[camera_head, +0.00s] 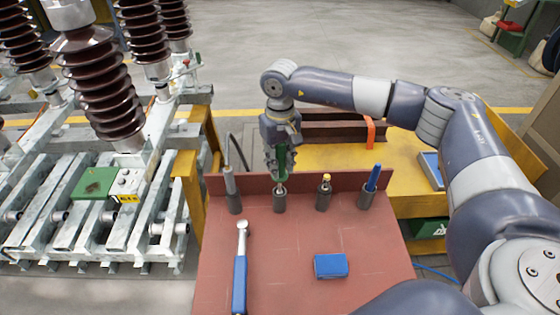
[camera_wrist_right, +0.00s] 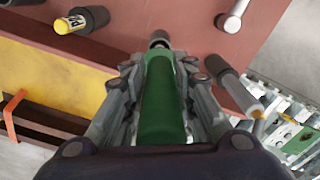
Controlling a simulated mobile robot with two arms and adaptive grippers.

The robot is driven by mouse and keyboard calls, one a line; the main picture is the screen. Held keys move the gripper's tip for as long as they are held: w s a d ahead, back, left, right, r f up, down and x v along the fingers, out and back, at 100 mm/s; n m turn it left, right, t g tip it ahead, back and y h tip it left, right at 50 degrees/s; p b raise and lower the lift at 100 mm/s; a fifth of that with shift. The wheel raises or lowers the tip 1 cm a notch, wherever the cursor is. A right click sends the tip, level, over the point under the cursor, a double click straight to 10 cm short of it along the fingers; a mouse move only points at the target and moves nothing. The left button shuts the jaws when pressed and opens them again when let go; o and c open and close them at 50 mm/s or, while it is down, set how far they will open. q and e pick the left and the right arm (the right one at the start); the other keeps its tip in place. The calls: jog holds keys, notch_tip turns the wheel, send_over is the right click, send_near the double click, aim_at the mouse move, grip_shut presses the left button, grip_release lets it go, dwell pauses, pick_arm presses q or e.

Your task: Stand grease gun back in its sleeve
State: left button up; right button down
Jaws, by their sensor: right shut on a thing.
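The grease gun (camera_head: 282,160) is a green cylinder with a narrow metal lower end. My right gripper (camera_head: 281,172) is shut on its green body and holds it upright over the second dark sleeve from the left (camera_head: 279,203). The metal end is at the sleeve's mouth; I cannot tell how far inside it is. In the right wrist view, the green body (camera_wrist_right: 163,100) lies between the fingers of the right gripper (camera_wrist_right: 162,85), with the dark sleeve (camera_wrist_right: 159,37) just past its far end. My left gripper is not in view.
On the red-brown board (camera_head: 285,285), neighbouring sleeves hold a grey tool (camera_head: 230,181), a yellow-capped item (camera_head: 325,183) and a blue-handled tool (camera_head: 374,177). A blue-handled wrench (camera_head: 240,270) and blue box (camera_head: 330,266) lie in front. A raised edge (camera_head: 345,182) runs behind the sleeves.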

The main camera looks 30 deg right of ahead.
aim_at(280, 145)
jog(key=shift+f+b, duration=2.35)
jog(key=shift+f, duration=0.65)
jog(key=c, duration=1.2)
grip_release()
jog(key=shift+c, duration=0.2)
notch_tip(280, 145, up, 12)
jog(key=shift+r, duration=0.1)
